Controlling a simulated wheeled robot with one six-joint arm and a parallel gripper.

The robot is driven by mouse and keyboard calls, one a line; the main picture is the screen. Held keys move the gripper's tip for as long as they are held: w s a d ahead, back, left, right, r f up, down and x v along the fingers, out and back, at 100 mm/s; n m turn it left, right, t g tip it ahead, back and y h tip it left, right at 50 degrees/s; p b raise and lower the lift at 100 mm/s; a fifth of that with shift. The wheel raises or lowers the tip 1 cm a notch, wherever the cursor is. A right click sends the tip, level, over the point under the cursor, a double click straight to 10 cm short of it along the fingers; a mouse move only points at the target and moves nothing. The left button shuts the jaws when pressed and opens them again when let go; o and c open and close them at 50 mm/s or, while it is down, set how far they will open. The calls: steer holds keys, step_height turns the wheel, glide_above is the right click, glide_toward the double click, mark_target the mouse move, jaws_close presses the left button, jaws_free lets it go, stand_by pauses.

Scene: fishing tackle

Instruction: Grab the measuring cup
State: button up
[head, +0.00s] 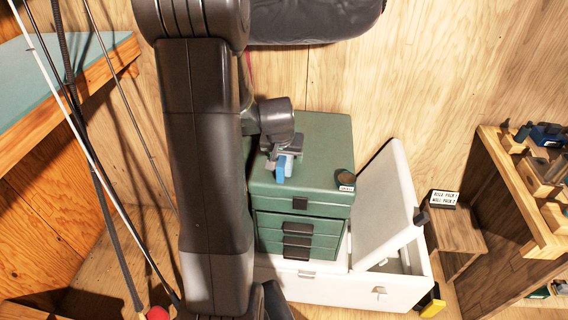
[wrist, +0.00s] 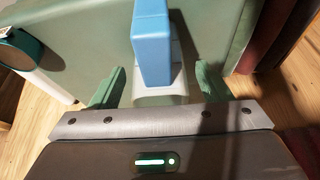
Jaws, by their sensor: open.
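A blue upright object (head: 284,168) with a pale grey lower part is on top of the green tackle box (head: 320,150). No cup shape or markings show on it, so I cannot tell if it is the measuring cup. My gripper (head: 281,153) is open above the box, right at the blue object. In the wrist view the blue object (wrist: 152,45) stands between the two green fingers of my gripper (wrist: 157,88), with gaps on both sides. A dark round container (head: 344,177) with a white label sits at the box's front right corner; it shows at the left in the wrist view (wrist: 18,52).
The green box has drawers and stands on a white cooler (head: 330,289), whose lid (head: 383,205) leans open at the right. A wooden shelf (head: 500,185) with small items is at the far right. Fishing rods (head: 88,150) stand at the left.

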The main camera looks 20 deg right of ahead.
steer(key=c, duration=1.3)
steer(key=shift+o, duration=0.2)
step_height(320, 180, up, 10)
